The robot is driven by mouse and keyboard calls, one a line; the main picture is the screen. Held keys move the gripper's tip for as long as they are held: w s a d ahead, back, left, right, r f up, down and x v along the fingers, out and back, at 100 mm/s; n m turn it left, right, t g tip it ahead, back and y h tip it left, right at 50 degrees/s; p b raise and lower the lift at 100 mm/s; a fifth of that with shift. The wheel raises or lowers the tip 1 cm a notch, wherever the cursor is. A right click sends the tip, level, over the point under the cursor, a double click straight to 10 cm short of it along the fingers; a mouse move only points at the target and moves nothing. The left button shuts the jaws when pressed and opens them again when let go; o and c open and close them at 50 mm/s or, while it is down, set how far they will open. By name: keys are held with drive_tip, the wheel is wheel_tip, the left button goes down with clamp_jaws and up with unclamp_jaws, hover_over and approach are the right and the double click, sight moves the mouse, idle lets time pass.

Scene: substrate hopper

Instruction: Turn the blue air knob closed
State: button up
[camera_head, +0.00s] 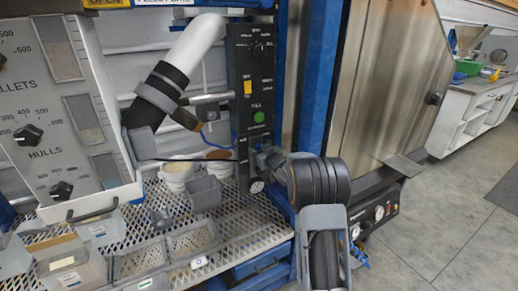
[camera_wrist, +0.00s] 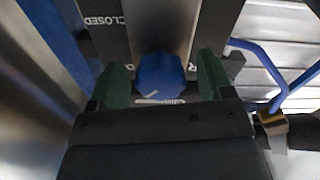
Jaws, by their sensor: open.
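The blue air knob (camera_wrist: 160,76) is in the middle of the wrist view, on a dark panel (camera_wrist: 135,25) with an upside-down CLOSED label to its upper left. A pale mark shows on the knob's face. My gripper (camera_wrist: 162,70) is open, with one green fingertip on each side of the knob. Gaps show between the knob and both fingers; I cannot tell how deep they reach. In the head view my gripper (camera_head: 268,160) is at the lower part of the black control panel (camera_head: 243,60), and the knob is hidden behind it.
A gauge (camera_head: 256,185) sits just below my gripper. A green button (camera_head: 259,117) is above it. Blue tubing (camera_wrist: 262,60) runs right of the knob. A grey bin (camera_head: 204,193) and white buckets (camera_head: 176,175) stand on the mesh shelf. A steel panel (camera_head: 385,80) stands to the right.

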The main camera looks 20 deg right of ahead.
drive_tip(key=shift+w+a, duration=0.1)
drive_tip(key=shift+w, duration=0.45)
drive_tip(key=c, duration=0.9)
